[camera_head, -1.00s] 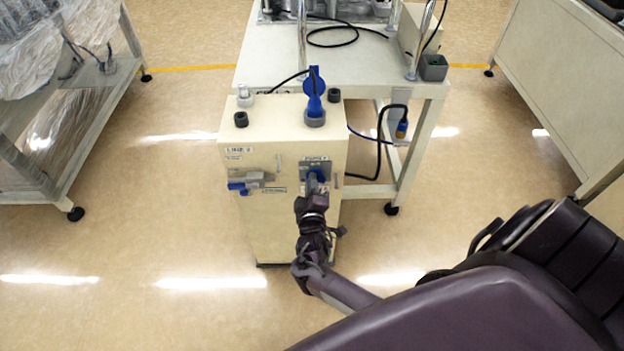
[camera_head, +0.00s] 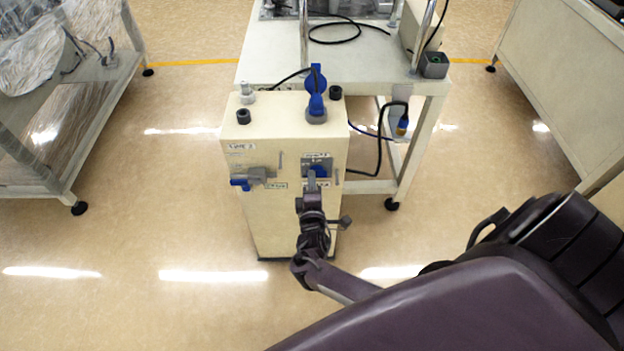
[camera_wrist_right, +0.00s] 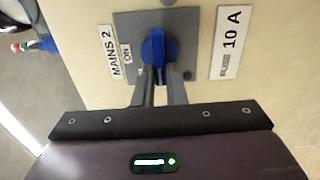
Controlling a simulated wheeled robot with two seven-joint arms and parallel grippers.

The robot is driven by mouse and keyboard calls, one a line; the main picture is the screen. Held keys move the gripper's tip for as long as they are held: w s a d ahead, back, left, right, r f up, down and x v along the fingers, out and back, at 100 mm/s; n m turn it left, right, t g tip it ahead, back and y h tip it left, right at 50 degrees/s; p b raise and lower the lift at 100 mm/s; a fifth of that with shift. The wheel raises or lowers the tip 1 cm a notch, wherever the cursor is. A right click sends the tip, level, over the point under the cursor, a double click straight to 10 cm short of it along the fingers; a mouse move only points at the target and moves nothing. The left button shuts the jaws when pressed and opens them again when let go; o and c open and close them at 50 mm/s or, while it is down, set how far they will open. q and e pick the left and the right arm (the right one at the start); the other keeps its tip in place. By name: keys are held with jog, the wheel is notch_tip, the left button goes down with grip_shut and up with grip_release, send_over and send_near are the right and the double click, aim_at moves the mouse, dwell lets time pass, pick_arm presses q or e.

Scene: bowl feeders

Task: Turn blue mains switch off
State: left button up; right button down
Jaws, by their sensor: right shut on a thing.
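The blue mains switch (camera_wrist_right: 155,50) is a rotary knob on a grey plate (camera_wrist_right: 187,25) on the front of a cream cabinet (camera_head: 270,215). In the right wrist view the plate has labels "MAINS 2" and "ON" beside it. The knob also shows in the head view (camera_head: 318,169), partly covered by my gripper. My right gripper (camera_wrist_right: 158,82) has its two fingers at the knob, one on each side of its lower part, shut on it. In the head view my right gripper (camera_head: 312,182) reaches the cabinet front from below. My left gripper is not in view.
A second blue switch with a grey body (camera_head: 250,178) sits left on the cabinet front. A white table (camera_head: 340,70) with cables is behind. A "10 A" fuse label (camera_wrist_right: 231,42) is beside the plate. Floor is clear around.

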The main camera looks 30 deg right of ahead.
jog(key=c, duration=1.5)
grip_release()
jog(key=v, duration=0.7)
jog(key=shift+s+a, duration=0.2)
jog(key=shift+s, duration=0.15)
